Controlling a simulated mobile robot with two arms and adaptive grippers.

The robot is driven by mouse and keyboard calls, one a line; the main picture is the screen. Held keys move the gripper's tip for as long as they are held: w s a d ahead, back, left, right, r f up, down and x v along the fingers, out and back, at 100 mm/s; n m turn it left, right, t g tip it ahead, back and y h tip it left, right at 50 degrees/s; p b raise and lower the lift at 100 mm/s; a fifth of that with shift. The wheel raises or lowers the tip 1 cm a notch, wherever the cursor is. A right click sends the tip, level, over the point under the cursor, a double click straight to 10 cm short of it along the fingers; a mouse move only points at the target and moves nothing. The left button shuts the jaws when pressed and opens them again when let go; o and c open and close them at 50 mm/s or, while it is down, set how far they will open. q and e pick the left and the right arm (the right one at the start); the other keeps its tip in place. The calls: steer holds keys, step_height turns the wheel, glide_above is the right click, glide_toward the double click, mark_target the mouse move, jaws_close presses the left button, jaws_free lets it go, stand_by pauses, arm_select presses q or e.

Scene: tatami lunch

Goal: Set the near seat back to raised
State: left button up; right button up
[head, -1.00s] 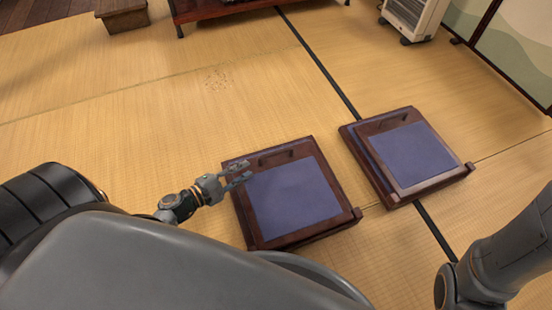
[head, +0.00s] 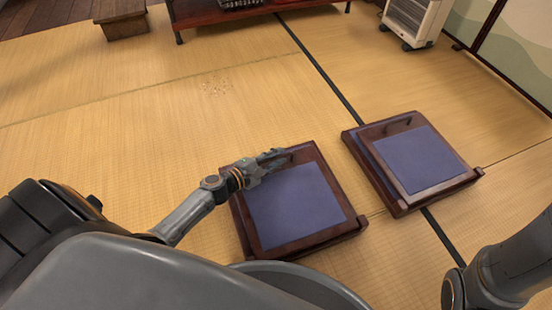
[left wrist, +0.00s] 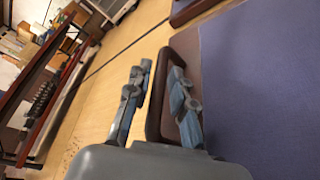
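The near seat (head: 237,212) is a dark red-brown wooden frame with a blue-violet panel (head: 295,205). Its back lies flat, folded down. My left gripper (head: 275,157) is at the seat's far edge, over the top rail where a dark handle shows in the earlier head view. In the left wrist view, the gripper's fingers (left wrist: 155,105) are apart, one over the tatami and one over the brown frame. A rounded brown wooden part (left wrist: 154,118) shows between them; contact cannot be told. My right gripper is out of view.
A second, similar seat (head: 415,160) lies folded to the right, close by. A low red table (head: 190,18), a wooden stool (head: 124,27) and a white heater (head: 414,20) stand at the back.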

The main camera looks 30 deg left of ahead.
arm_select(q)
jaws_close()
steer(key=shift+r, duration=0.1)
